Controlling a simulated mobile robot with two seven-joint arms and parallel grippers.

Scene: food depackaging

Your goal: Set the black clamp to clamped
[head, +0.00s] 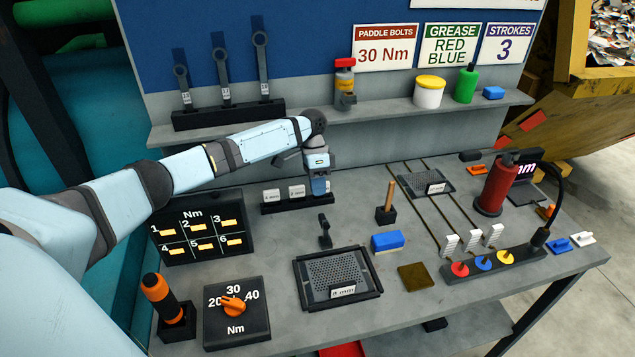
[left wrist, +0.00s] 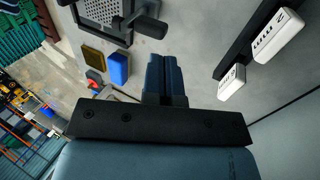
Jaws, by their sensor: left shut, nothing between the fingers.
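The black clamp (head: 324,232) stands at the back edge of a black-framed fixture with a perforated plate (head: 338,272). In the head view its handle looks upright. In the left wrist view the clamp handle (left wrist: 150,27) sticks out from the fixture's edge, beyond my fingertips and slightly left of them. My left gripper (head: 319,188) points down over the bench, behind the clamp and apart from it. Its fingers (left wrist: 164,75) are shut together with nothing between them. My right gripper is in neither view.
A black holder (head: 297,206) with white blocks lies close beside my left gripper. A wooden-handled tool (head: 387,205) and a blue block (head: 387,242) stand right of the clamp. A numbered black panel (head: 203,235) lies to the left.

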